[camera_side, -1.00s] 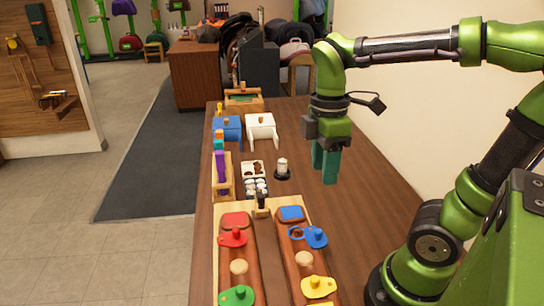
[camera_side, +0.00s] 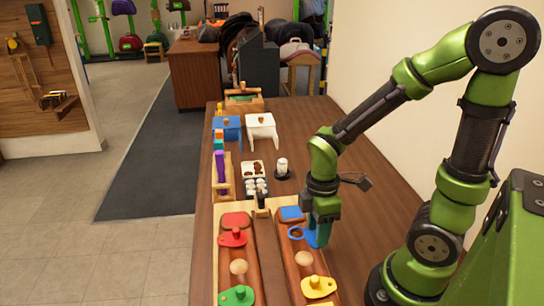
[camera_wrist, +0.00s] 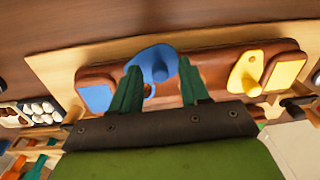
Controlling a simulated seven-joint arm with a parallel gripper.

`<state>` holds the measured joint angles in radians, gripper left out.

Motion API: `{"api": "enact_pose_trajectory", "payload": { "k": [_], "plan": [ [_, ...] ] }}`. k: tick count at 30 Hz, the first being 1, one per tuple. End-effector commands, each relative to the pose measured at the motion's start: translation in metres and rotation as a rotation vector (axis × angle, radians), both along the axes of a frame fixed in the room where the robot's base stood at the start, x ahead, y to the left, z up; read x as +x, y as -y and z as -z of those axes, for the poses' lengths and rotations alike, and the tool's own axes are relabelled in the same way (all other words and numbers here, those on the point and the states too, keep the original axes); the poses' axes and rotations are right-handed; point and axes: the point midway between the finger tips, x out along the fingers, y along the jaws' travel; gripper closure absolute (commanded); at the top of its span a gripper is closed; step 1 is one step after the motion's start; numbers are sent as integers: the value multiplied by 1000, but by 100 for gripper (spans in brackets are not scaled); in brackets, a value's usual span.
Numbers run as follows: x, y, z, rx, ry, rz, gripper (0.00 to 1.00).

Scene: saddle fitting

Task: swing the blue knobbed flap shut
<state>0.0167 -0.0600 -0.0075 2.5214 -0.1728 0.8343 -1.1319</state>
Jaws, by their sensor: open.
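The blue knobbed flap (camera_side: 310,238) is on the right-hand red-brown block on the light board, its ring end (camera_side: 294,232) pointing left. It is swung out to one side, apart from the blue pad (camera_side: 291,212) at the block's far end. Whether a finger touches the knob I cannot tell.
A yellow knobbed flap (camera_side: 317,288) sits nearer on the same block, past a wooden dome (camera_side: 304,258). The left block carries a red flap (camera_side: 232,237) and a green flap (camera_side: 237,296). A small dark-handled tool (camera_side: 261,203) stands behind the blocks.

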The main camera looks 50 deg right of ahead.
Motion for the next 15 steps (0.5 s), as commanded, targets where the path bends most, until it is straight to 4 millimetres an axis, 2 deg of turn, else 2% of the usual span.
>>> {"api": "enact_pose_trajectory", "payload": {
  "k": [9, 15],
  "plan": [
    [0, 0, 2, 0, 0, 0, 55],
    [0, 0, 2, 0, 0, 0, 85]
  ]
}}
